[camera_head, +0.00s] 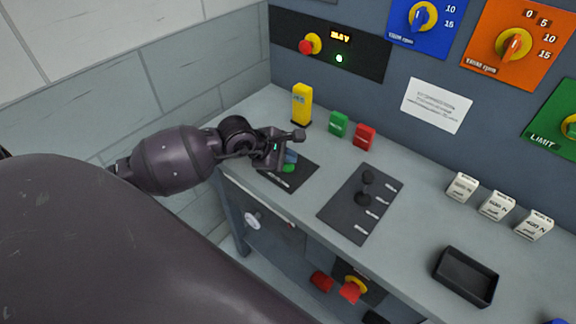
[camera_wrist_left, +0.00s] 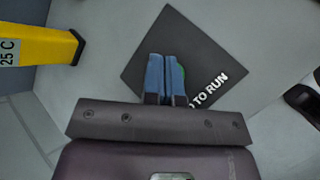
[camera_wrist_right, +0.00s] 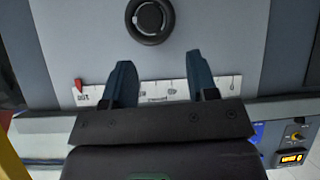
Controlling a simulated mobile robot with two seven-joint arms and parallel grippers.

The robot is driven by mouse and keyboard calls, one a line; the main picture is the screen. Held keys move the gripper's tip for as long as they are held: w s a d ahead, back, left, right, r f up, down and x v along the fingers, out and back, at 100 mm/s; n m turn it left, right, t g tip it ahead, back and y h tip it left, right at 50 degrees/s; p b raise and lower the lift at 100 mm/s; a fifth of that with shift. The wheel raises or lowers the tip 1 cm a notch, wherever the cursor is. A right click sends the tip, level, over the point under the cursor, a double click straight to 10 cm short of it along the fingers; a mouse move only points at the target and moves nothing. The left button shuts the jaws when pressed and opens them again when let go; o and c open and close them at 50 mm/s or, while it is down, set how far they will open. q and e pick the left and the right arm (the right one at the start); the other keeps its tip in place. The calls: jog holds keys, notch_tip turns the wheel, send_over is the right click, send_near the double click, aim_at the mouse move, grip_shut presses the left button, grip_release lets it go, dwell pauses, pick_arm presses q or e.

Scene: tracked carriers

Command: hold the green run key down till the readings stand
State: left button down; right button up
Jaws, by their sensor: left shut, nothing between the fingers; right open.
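The green run key (camera_head: 289,168) is on a dark plate (camera_head: 300,181) on the bench, partly hidden by my left gripper (camera_head: 291,157). In the left wrist view the blue fingers of my left gripper (camera_wrist_left: 166,75) are shut together over the plate (camera_wrist_left: 200,50), lettered "TO RUN". Only a green edge of the key (camera_wrist_left: 182,75) shows beside them. I cannot tell whether the fingertips press it or how far down it is. A small amber readout (camera_head: 340,37) is lit on the back panel, too small to read surely. My right gripper (camera_wrist_right: 160,82) is open and empty.
A yellow block (camera_head: 301,104), green block (camera_head: 338,124) and red block (camera_head: 364,137) stand behind the plate. A lever plate (camera_head: 340,213), white blocks (camera_head: 462,187) and a black tray (camera_head: 469,259) lie rightward. The right wrist view shows a round black knob (camera_wrist_right: 150,18) and a white scale (camera_wrist_right: 225,87).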

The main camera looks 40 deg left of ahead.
pick_arm(q)
jog(key=shift+f, duration=0.1)
jog(key=shift+f, duration=0.35)
jog(key=shift+f+b, duration=0.15)
jog(key=shift+b, duration=0.2)
jog(key=shift+f, duration=0.35)
dwell(0.6)
dwell(0.6)
